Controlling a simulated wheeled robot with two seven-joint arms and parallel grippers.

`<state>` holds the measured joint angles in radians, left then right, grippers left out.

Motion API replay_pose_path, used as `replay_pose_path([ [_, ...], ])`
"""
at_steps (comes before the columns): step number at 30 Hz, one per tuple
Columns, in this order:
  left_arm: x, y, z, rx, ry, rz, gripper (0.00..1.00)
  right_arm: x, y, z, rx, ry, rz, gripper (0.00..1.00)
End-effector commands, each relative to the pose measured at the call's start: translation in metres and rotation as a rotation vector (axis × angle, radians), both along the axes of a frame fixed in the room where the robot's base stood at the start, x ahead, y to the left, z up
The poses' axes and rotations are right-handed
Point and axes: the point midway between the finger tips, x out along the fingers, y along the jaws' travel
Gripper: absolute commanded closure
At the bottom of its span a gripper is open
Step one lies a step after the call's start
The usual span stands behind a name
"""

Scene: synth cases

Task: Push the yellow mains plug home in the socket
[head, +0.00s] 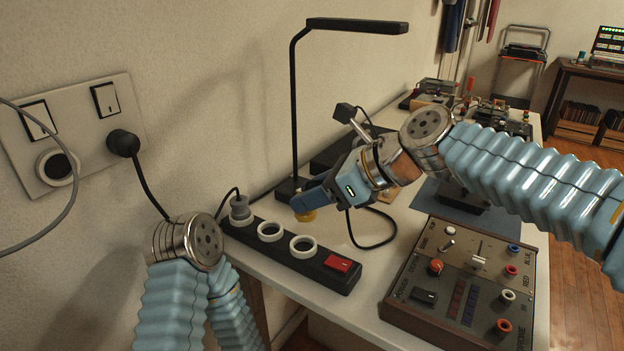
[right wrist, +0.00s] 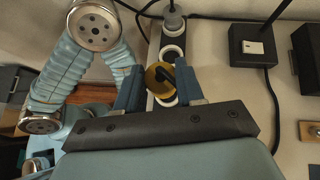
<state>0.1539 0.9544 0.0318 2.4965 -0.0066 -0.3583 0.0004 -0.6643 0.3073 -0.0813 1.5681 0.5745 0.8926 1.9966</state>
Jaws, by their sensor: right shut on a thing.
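The yellow mains plug (head: 306,215) shows below the blue fingers of my right gripper (head: 312,202), which is shut on it. In the right wrist view the plug (right wrist: 155,80) sits between the two fingers, in front of the black socket strip (right wrist: 152,103), and partly covers a white-ringed socket. The plug appears apart from the strip; its pins are hidden. The strip (head: 325,277) lies on the bench with two empty white-ringed sockets, the middle one (head: 269,231) and the one nearer the red switch (head: 303,247). My left gripper is not in view; only its arm shows.
A grey plug (head: 240,209) fills the strip's far socket. A black lamp (head: 294,120) stands behind my right gripper. A control box (head: 465,285) is at the right. A wall plate (head: 85,110) holds a black plug (head: 123,143) and an empty round socket (head: 57,167).

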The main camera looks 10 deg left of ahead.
Motion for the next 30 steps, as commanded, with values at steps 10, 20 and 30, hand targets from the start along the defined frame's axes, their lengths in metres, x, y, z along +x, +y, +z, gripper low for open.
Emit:
replay_pose_path([
  [10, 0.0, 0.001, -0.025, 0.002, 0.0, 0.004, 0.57, 0.0, 0.0, -0.035, -0.002, -0.002, 0.003, 1.0],
  [20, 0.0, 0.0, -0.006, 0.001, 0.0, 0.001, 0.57, 0.002, 0.006, -0.039, -0.03, -0.037, 0.149, 1.0],
  [30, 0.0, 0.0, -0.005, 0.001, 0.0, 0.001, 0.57, 0.002, 0.007, -0.042, -0.034, -0.047, 0.176, 1.0],
])
